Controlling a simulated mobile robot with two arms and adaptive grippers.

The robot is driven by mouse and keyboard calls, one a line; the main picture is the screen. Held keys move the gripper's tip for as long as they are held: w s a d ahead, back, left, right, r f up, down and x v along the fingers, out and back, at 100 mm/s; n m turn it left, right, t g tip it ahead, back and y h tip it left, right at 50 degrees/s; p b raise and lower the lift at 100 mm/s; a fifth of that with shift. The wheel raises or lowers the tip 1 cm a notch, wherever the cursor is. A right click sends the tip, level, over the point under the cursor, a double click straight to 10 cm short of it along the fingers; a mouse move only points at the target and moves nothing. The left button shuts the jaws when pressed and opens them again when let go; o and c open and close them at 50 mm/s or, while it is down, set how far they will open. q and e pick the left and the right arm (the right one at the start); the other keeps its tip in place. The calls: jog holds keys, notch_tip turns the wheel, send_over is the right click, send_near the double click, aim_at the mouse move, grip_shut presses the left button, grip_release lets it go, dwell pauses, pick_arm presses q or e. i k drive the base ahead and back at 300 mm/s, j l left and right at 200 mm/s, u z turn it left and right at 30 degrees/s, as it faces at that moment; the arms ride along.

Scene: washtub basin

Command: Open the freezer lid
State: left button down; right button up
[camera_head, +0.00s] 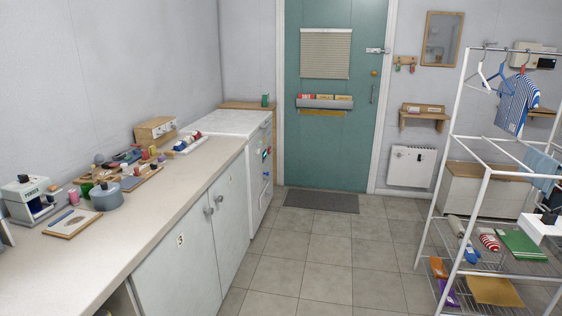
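A white chest freezer (256,182) stands at the far end of the counter, against the left wall. Its white lid (225,123) lies flat on top and looks shut. Small colored items are stuck on its right-hand front face. Neither of my grippers is in view.
A long counter (150,205) with grey cabinet doors runs along the left, holding sewing items and a blue-grey pot (107,196). A white drying rack (455,190) stands at the right. The tiled floor (315,262) between is clear up to a dark mat (321,202) before the green door (330,150).

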aim_at(229, 123)
jog(key=i+l+z, duration=0.25)
jog(key=i, duration=0.75)
jog(key=i+z, duration=0.25)
jog(key=i, duration=1.65)
jog(key=i+l+u, duration=0.1)
jog(key=i, duration=0.75)
jog(key=i+l, duration=0.1)
jog(key=i, duration=0.75)
